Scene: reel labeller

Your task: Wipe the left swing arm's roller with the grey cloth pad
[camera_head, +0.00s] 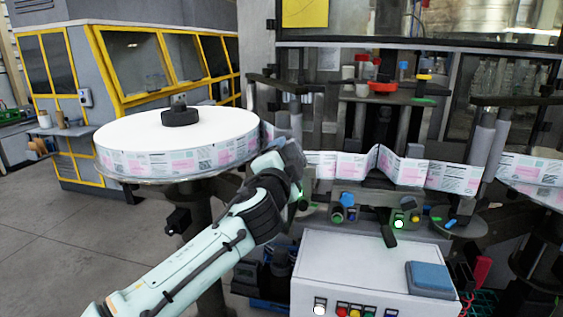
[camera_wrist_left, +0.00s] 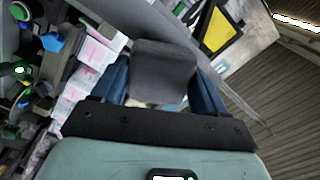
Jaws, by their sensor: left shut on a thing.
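My left gripper (camera_head: 291,153) is beside the label web, just right of the large reel. In the left wrist view its two blue fingers (camera_wrist_left: 162,88) are shut on the grey cloth pad (camera_wrist_left: 163,68), which sticks out past the fingertips. In the head view the pad is hard to tell from the gripper. A dark left swing arm (camera_head: 285,84) stands above and behind the gripper, with an upright grey roller (camera_head: 297,122) under it. The gripper hides the roller's lower part. I cannot tell whether the pad touches the roller. My right gripper is not in view.
The large white label reel (camera_head: 180,135) lies flat at the left. The printed web (camera_head: 345,165) runs right past dark brackets and knobs. A white control box (camera_head: 365,265) with buttons and a blue pad (camera_head: 430,277) stands in front. Open floor (camera_head: 60,235) lies left.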

